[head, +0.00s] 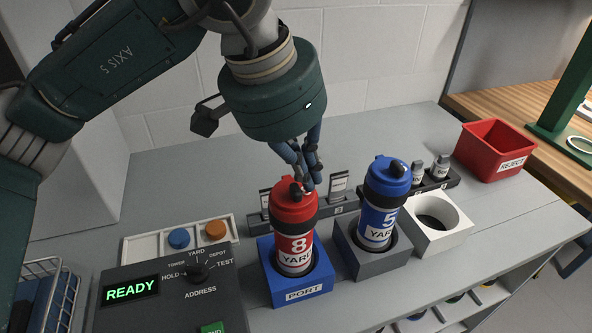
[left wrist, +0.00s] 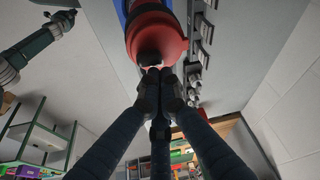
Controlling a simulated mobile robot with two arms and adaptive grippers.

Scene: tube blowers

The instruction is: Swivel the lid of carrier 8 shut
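Carrier 8 (head: 294,244) is a red canister marked 8, upright in the blue PORT holder (head: 303,291). Its red lid (head: 287,190) has a dark knob, and a small pale patch shows at the lid's right edge. How far the lid is swivelled is hard to tell. My left gripper (head: 311,186) comes down from above, its fingertips at the lid's right side. In the left wrist view the fingers (left wrist: 158,76) are bunched together right by the dark part of the red lid (left wrist: 157,35). I see nothing clearly held between them. My right gripper shows at most as a small dark end at top left there.
Blue carrier 5 (head: 379,219) stands in a grey holder (head: 368,262) close on the right. Beyond are a white ring block (head: 459,232) and a red REJECT bin (head: 492,149). A READY panel (head: 170,290) and two round buttons lie left. The back-left bench is clear.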

